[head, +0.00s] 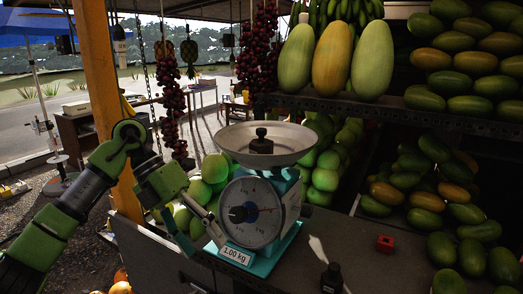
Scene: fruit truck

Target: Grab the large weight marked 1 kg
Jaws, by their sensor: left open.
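A dark weight with a knob on top (261,143) sits upright in the shallow metal pan (290,150) of a teal scale (270,250). A second dark, bottle-shaped piece (332,277) stands on the counter at the bottom edge; it may be another weight. I cannot read a marking on either one. A "1.00 kg" display (236,256) is at the scale's base. My left gripper (204,240) is open and empty, pointing down beside the left side of the scale dial, lower than the pan and apart from both dark pieces. My right gripper is not in view.
A small red block (385,243) lies on the dark counter (345,235), which is mostly clear right of the scale. Green round fruit (215,168) sits behind the scale. Shelves of melons and papayas (440,185) fill the right. An orange post (98,75) stands behind my left arm.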

